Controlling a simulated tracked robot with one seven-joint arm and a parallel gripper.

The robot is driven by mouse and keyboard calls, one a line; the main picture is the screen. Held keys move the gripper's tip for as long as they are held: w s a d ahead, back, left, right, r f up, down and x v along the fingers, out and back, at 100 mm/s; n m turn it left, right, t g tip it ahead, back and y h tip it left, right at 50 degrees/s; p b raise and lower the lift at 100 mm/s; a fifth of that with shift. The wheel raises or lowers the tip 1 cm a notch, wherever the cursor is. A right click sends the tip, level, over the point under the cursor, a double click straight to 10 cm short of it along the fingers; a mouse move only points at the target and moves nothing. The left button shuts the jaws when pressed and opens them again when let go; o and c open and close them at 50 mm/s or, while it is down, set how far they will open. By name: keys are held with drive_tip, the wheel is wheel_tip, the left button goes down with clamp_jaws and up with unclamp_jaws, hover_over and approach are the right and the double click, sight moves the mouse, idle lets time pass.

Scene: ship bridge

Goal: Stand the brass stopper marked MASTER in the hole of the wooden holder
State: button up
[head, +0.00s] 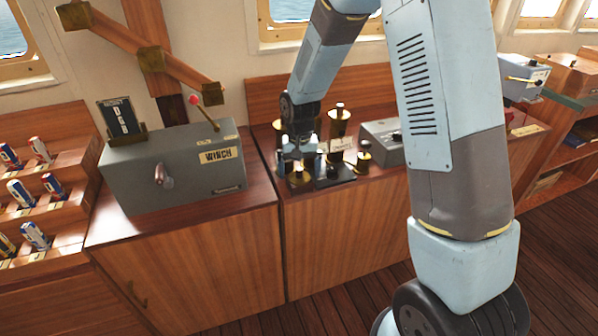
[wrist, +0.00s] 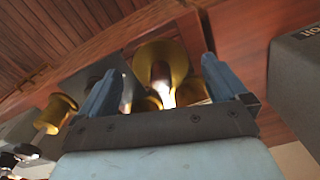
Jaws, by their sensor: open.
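Several brass stoppers stand on the wooden counter in the head view: a tall one (head: 338,124) at the back, one with a dark knob (head: 299,179) in front, and one (head: 363,158) to the right. My gripper (head: 298,157) is low among them, pointing down, just behind the front one. In the wrist view my gripper (wrist: 164,66) is open, with a brass piece (wrist: 178,52) with a brown centre showing between the fingers. I cannot tell whether the fingers touch it. The MASTER marking cannot be read on any stopper. I cannot make out the wooden holder or its hole.
A grey WINCH box (head: 170,168) with a red-tipped lever stands to the left. A smaller grey box (head: 383,142) is right of the brass pieces. A dark flat block (head: 336,179) lies by the counter's front edge. Another brass piece (wrist: 60,112) shows left in the wrist view.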

wheel_tip(320, 180, up, 13)
idle(0.4)
drive_tip(key=shift+r, duration=0.1)
drive_tip(key=s+d+r+t, duration=0.4)
drive_tip(key=s+d+r, duration=1.15)
drive_tip(key=s, duration=0.25)
drive_tip(key=s+d+r+t, duration=0.1)
drive_tip(key=s+d, duration=0.2)
drive_tip(key=s, duration=0.4)
drive_tip(key=shift+s+t, duration=0.3)
drive_tip(key=shift+s, duration=0.05)
drive_tip(key=shift+r, duration=0.1)
idle(0.4)
